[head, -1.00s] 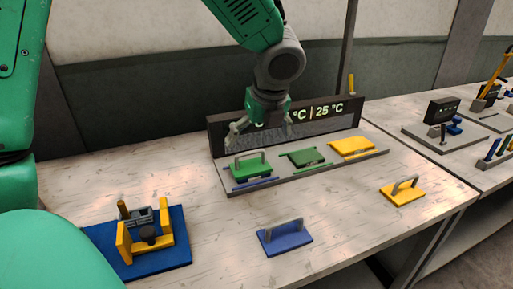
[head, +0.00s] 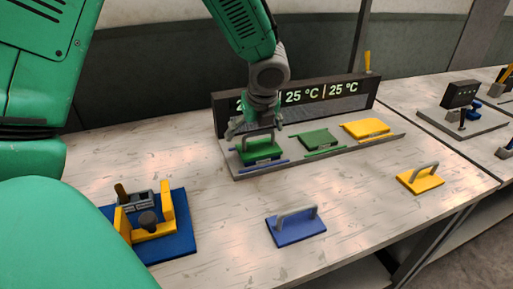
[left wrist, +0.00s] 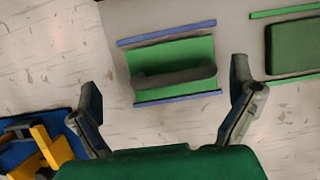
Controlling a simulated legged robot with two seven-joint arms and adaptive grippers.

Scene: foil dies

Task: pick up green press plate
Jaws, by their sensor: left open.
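The green press plate (head: 260,152) with a grey handle sits in the left place of the grey tray, between blue strips. In the left wrist view the green press plate (left wrist: 198,52) lies ahead of the fingers, with its grey handle across it. My left gripper (head: 255,128) is open above the plate. In the left wrist view the left gripper (left wrist: 166,105) has its fingers spread wide, one on each side of the handle's line, with nothing between them. My right gripper is not seen.
The grey tray (head: 372,149) also holds a green block (head: 317,138) and a yellow block (head: 366,128). A display panel (head: 340,98) stands behind. A blue plate (head: 296,229), a yellow plate (head: 420,180) and a blue-based fixture (head: 178,247) lie on the table.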

